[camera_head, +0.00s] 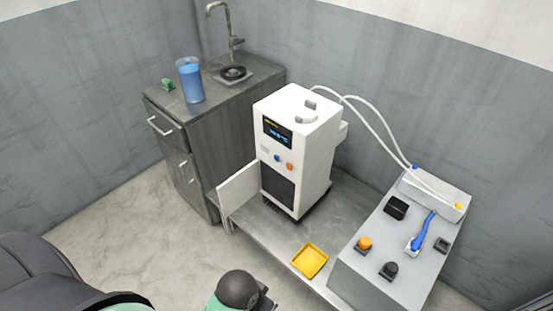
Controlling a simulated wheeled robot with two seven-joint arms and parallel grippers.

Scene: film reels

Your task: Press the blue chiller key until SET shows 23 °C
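The white chiller (322,135) stands upright on a low grey bench in the middle of the view. Its dark display (277,130) shows small yellow and blue characters, too small to read surely, so I cannot tell the SET value. Below the display are a blue key (277,158) and, to its right, an orange key (290,167). Nothing covers the keys. Neither of my grippers shows; only parts of my own body show along the bottom edge.
A white panel (238,189) sticks out at the chiller's front left. A yellow tray (310,261) lies on the bench. A grey console (361,281) with knobs stands at right, joined by white hoses (377,107). A sink cabinet (226,148) with a blue-filled beaker (191,83) stands behind left.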

